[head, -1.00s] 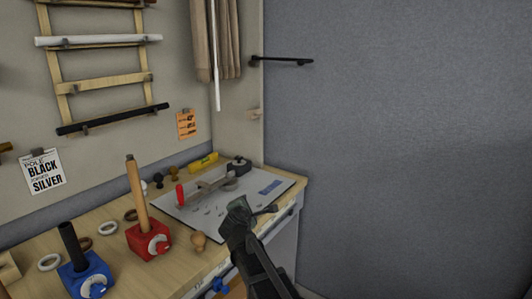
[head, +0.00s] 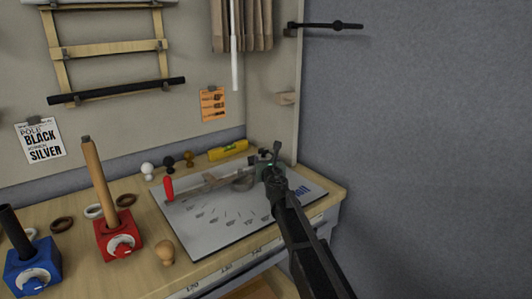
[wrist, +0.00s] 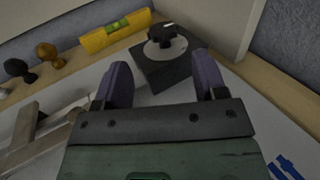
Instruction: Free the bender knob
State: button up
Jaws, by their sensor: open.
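The bender knob (wrist: 166,37) is a black star-shaped knob on top of a dark block (wrist: 163,66) in the wrist view. My gripper (wrist: 160,85) is open, with its two purple-grey fingers apart and the block beyond and between them. The fingers do not touch the knob. In the head view my gripper (head: 272,163) is over the right part of the grey bender plate (head: 225,222) and hides most of the block. The bender's metal arm with a red handle (head: 168,188) lies on the plate to the left.
A yellow level (head: 228,150) and several small round knobs (head: 168,162) stand along the wall behind the plate. A red block (head: 119,237) with an upright wooden pole is at left.

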aim_at(264, 152)
jog(key=x, duration=0.8)
jog(key=shift+d, duration=0.1)
jog(key=c, duration=0.9)
